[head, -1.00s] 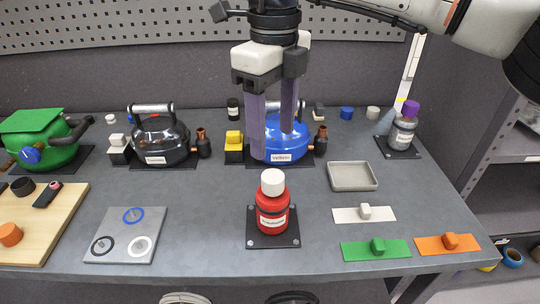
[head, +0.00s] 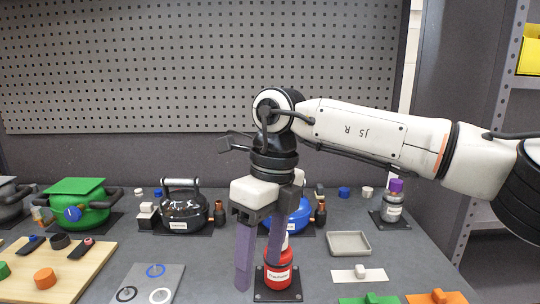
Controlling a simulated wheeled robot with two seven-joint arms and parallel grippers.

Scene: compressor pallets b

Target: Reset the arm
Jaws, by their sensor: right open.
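My right gripper (head: 259,266) hangs down from the right arm over the middle of the grey table, its two purple fingers apart and nothing seen between them. The red bottle (head: 279,277) stands on its dark base plate close to the fingers, its upper part partly covered by one finger. I cannot tell whether they touch. The blue compressor (head: 297,215) stands behind the gripper and is mostly hidden by it. My left gripper is out of view.
A grey tray (head: 348,244) and a purple-capped bottle (head: 392,205) are at right. A wooden board (head: 92,265) and a grey ring plate (head: 170,277) lie front left. A perforated panel (head: 200,70) rises behind.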

